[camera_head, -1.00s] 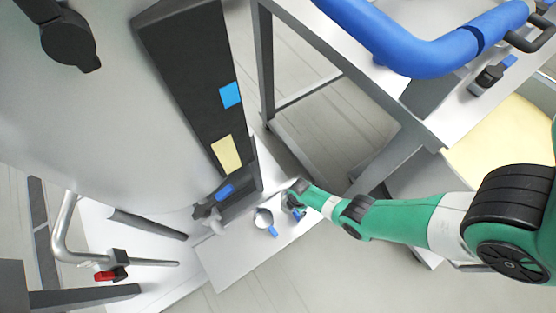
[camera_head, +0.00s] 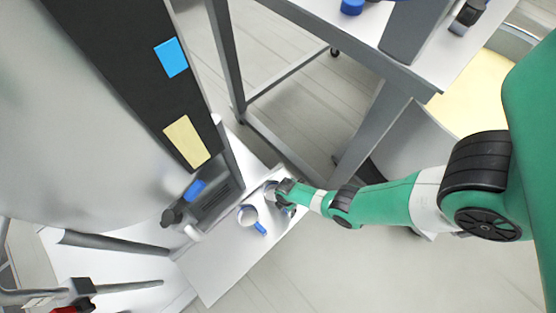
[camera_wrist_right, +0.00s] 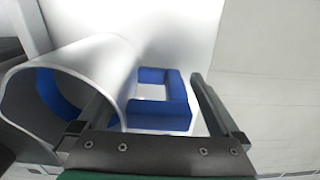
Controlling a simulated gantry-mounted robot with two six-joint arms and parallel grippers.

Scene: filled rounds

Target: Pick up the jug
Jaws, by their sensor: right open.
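A jug, pale grey with a blue handle, stands at my right gripper (camera_head: 284,194) on the white surface; it is partly hidden by the gripper in the head view. In the right wrist view its pale round body (camera_wrist_right: 95,62) fills the left side, and its squared blue handle (camera_wrist_right: 178,100) lies between the open fingers (camera_wrist_right: 155,110). I cannot tell whether the left finger touches the body. A second, similar pale vessel (camera_head: 246,214) with a blue handle stands just left of it in the head view. My left gripper is not in view.
The white surface (camera_head: 215,275) has bare room in front of the vessels. A dark panel with blue and yellow notes (camera_head: 187,141) and a grey machine base (camera_head: 222,205) stand close on the left. A grey-framed table (camera_head: 345,50) stands behind.

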